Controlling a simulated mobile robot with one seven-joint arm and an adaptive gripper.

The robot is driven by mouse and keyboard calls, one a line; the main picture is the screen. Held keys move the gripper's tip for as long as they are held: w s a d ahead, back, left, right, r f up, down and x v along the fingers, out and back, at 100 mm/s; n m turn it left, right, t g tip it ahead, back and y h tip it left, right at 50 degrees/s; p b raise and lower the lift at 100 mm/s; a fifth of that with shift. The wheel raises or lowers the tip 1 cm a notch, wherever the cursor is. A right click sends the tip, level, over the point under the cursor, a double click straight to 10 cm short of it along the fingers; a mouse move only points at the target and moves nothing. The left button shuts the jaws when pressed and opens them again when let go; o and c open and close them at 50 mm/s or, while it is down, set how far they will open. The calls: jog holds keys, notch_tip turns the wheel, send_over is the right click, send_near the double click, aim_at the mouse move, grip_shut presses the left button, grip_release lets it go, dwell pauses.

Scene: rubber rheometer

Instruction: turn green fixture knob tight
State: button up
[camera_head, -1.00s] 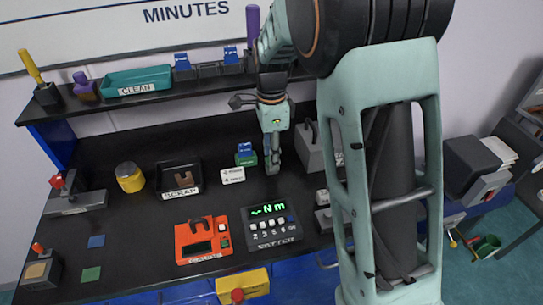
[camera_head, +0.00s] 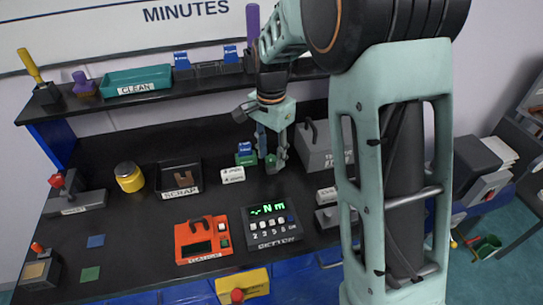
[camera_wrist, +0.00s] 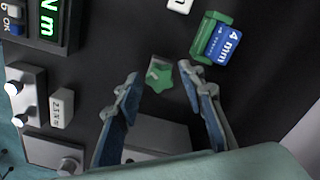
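The green star-shaped fixture knob (camera_wrist: 188,86) shows in the wrist view, with a small grey block (camera_wrist: 158,75) at its left side. My gripper (camera_wrist: 168,90) is open, and its two fingers with blue inner faces frame the knob in that view, the right fingertip closer to it. I cannot tell how far above the knob the fingertips are, and no contact is clear. A green block with a blue 4 mm label (camera_wrist: 217,43) lies just beyond the right fingertip. In the head view, my gripper (camera_head: 271,160) points down at the bench, beside the green-and-blue block (camera_head: 245,155).
A torque meter with a lit Nm display (camera_head: 270,224) and a red device (camera_head: 203,240) stand in front. A grey box with a handle (camera_head: 318,148) is close at the right. A white label plate (camera_head: 232,175) and the SCRAP tray (camera_head: 166,184) lie at the left.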

jog(key=n, duration=0.5)
jog(key=shift+n, duration=0.3)
jog(key=n, duration=0.5)
jog(key=shift+n, duration=0.4)
jog(key=shift+c, duration=0.6)
grip_shut()
jog(key=m, duration=0.4)
jog(key=shift+m, duration=0.4)
jog(key=m, duration=0.4)
jog(key=shift+m, duration=0.3)
